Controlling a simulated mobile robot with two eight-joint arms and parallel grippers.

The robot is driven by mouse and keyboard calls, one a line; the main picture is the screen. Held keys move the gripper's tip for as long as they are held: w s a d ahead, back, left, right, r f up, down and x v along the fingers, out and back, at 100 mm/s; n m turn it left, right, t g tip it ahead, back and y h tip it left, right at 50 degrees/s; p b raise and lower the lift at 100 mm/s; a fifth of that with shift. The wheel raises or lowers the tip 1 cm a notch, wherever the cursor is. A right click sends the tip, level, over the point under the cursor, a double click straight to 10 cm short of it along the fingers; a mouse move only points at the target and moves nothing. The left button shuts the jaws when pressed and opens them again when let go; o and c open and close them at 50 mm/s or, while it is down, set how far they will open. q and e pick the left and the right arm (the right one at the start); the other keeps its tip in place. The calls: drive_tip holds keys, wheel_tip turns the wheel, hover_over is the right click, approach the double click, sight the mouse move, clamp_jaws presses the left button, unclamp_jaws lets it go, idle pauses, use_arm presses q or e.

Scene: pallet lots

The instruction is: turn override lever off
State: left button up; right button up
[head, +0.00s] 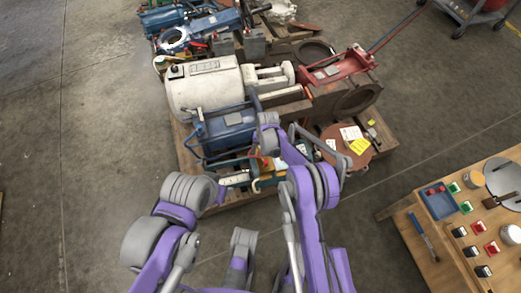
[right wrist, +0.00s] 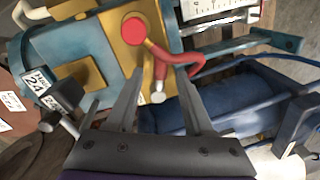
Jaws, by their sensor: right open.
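In the head view my right arm covers much of this spot, and only small red and yellow bits show. My left arm is at lower left; its gripper is not visible.
A blue cylinder (right wrist: 215,97) and tagged dark blocks (right wrist: 60,95) flank the gripper. The pallet (head: 235,199) is crowded with machines. A wooden panel (head: 435,230) with buttons stands at right; floor at left is clear.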

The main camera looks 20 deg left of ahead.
clamp_jaws()
